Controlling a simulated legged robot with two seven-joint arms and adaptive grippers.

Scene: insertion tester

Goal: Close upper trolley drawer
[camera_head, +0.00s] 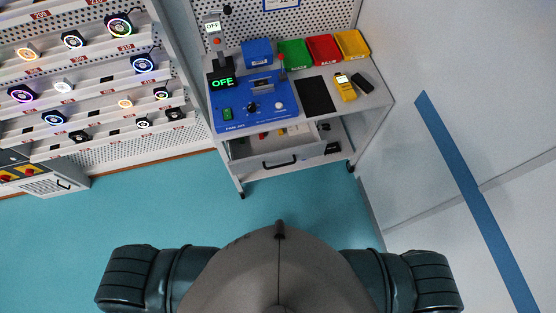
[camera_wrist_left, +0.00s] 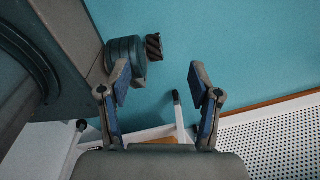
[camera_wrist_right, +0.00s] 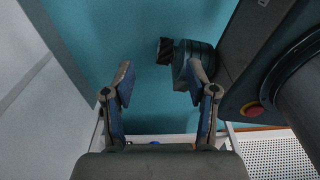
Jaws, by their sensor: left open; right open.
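The trolley (camera_head: 376,100) stands ahead of me, against the back panel. Its upper drawer (camera_head: 311,152) is pulled out towards me, below the tabletop. The drawer's front carries a dark handle (camera_head: 280,162), and several small items show inside it. My left gripper (camera_wrist_left: 160,84) is open and empty in the left wrist view, with floor behind its fingers. My right gripper (camera_wrist_right: 160,84) is open and empty in the right wrist view, also over floor. Neither gripper shows in the head view, and neither touches the drawer.
A blue tester box (camera_head: 262,119), several coloured bins (camera_head: 322,49), a black mat (camera_head: 315,95) and a yellow meter (camera_head: 345,87) stand on the trolley. A rack of ring lights (camera_head: 75,95) is at the left, a grey wall (camera_head: 460,90) at the right. The turquoise floor (camera_head: 300,205) before the trolley is clear.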

